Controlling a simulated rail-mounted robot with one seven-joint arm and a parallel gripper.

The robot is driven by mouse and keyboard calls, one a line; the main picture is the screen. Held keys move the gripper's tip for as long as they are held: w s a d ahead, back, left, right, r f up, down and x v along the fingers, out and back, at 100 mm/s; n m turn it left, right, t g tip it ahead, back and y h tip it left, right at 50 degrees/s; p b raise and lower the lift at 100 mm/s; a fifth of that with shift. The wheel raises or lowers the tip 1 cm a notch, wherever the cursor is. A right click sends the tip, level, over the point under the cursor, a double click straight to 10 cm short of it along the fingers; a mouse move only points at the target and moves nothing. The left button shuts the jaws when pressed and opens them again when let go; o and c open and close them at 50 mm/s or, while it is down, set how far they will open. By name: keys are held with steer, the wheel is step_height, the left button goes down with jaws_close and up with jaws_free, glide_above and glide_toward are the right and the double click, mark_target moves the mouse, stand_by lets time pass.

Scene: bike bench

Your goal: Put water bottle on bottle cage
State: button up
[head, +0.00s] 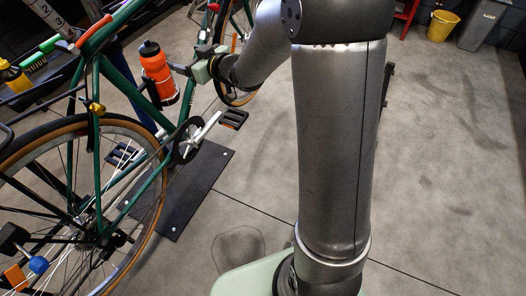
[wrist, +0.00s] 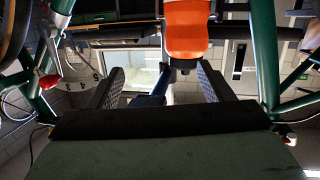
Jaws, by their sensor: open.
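The water bottle (head: 155,68) is orange with a black cap and stands slightly tilted at the green bike frame (head: 120,75). Dark parts around its lower end look like the bottle cage (head: 176,99), mostly hidden by the bottle. My gripper (head: 184,69) is open and empty, just right of the bottle in the head view. In the wrist view, the bottle (wrist: 186,30) is at the top with its dark cap lowest. It is beyond my gripper's two fingers (wrist: 162,76), not between them. I cannot tell whether the cage fully holds it.
The rear wheel (head: 75,195) and crank (head: 190,138) are close below. A black floor plate (head: 195,185) lies under the bike. The floor (head: 440,160) to the right is clear. A yellow bucket (head: 443,25) stands far back.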

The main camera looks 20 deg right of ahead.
steer(key=s+d+f+m+g+h, duration=0.2)
steer(key=s+d+g+h, duration=0.15)
steer(key=s, duration=0.45)
steer(key=s+d+f+m+g+h, duration=0.2)
steer(key=s+d+f+g+h, duration=0.15)
steer(key=s, duration=0.45)
steer(key=s+d+f+m+g+h, duration=0.2)
steer(key=s+d+h, duration=0.15)
steer(key=s, duration=0.45)
steer(key=s+a+g+y, duration=0.1)
steer(key=s+g, duration=0.3)
steer(key=s, duration=0.8)
steer(key=shift+s+a+f+m+g+y, duration=0.2)
steer(key=shift+s+m+g+y, duration=0.15)
steer(key=shift+y, duration=0.2)
